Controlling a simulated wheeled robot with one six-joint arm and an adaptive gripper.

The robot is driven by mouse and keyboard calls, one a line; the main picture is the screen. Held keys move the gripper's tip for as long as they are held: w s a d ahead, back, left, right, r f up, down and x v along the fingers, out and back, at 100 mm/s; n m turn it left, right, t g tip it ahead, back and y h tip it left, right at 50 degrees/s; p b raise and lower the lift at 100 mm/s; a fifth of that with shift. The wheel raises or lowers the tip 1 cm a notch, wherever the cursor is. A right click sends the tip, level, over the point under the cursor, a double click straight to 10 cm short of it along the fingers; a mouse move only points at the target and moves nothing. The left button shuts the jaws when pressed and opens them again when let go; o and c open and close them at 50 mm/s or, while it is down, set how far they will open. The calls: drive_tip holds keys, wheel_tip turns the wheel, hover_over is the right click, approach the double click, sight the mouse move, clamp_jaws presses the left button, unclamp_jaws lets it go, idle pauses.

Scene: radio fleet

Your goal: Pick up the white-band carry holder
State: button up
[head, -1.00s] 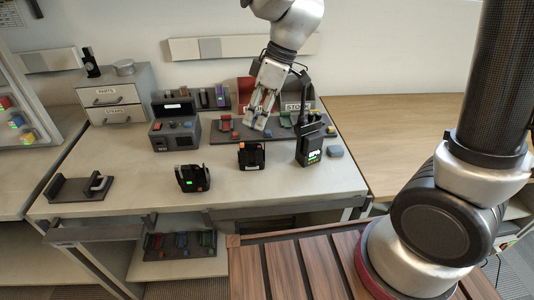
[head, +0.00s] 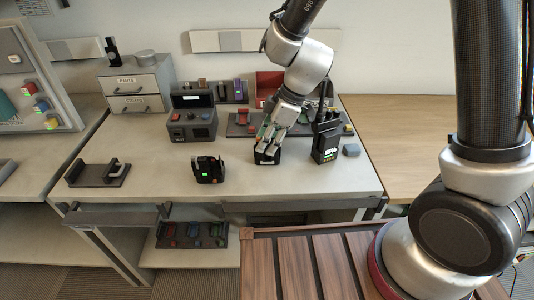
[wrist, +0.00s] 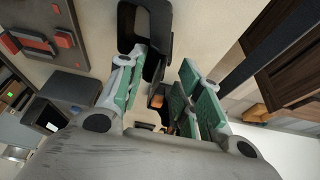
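A black holder (head: 266,158) with a small white mark on its front stands on the grey table in the head view. I take it for the white-band carry holder. My gripper (head: 270,142) is right over it and hides its top. In the wrist view, my gripper (wrist: 158,75) has its green-padded fingers spread apart. Black parts (wrist: 155,97) show between and beyond them, with a bit of orange lower down. I cannot tell whether the fingers touch the holder.
Another black holder (head: 208,170) with a green light stands to the left. A black radio (head: 325,147) with a lit screen stands close on the right, beside a small blue-grey block (head: 351,150). A dark tray (head: 242,124) with coloured pieces lies behind. The table front is clear.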

sight(263, 159)
drive_tip(key=x, duration=0.4)
clamp_jaws()
